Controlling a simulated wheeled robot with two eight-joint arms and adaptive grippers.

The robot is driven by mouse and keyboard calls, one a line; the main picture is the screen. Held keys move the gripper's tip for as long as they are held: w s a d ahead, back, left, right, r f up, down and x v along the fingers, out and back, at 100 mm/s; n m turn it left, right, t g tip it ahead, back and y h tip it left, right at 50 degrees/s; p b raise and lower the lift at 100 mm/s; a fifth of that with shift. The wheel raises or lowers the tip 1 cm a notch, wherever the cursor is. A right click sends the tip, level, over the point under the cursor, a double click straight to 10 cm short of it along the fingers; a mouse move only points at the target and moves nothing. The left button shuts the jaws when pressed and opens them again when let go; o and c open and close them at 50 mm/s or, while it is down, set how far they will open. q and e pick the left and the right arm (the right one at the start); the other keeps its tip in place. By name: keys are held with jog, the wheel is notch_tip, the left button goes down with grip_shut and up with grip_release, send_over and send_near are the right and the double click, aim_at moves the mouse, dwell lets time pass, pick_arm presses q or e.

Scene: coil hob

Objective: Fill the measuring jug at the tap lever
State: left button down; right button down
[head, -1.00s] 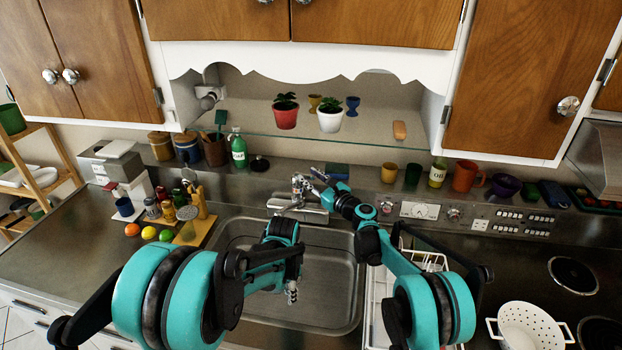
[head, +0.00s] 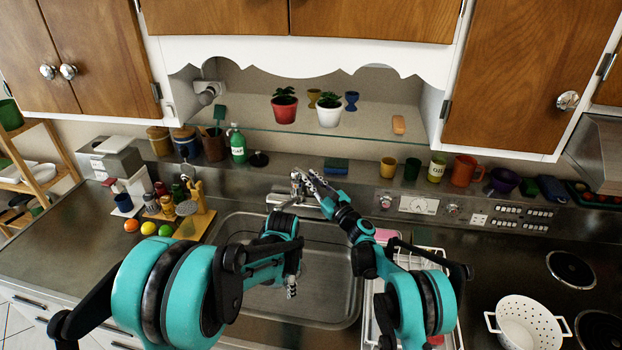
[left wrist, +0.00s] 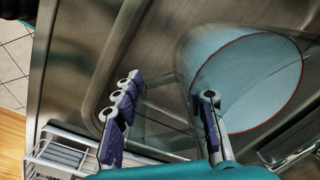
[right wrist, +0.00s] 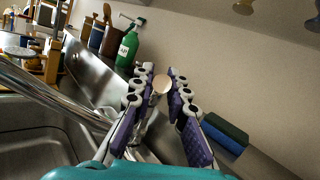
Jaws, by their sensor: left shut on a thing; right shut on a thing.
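The measuring jug (left wrist: 248,85) is clear, with a pale blue round area ringed by a thin red line. My left gripper (left wrist: 165,118) is shut on the jug at its side; in the head view this gripper (head: 291,283) is over the sink, and my arm hides the jug. The chrome tap (head: 296,188) stands behind the sink. My right gripper (head: 306,178) is at the top of the tap, shut on its lever. In the right wrist view a pale rounded end (right wrist: 161,84) shows between its fingertips (right wrist: 160,80); the fingers hide most of the lever.
The steel sink (head: 325,300) lies under my left gripper. A dish rack (head: 378,300) stands right of it. A blue-green sponge (head: 335,166) and a green soap bottle (head: 237,146) are on the ledge behind. Fruit and spice jars stand left of the sink.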

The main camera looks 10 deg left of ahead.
jog(key=c, duration=1.5)
grip_release()
jog(key=v, duration=1.2)
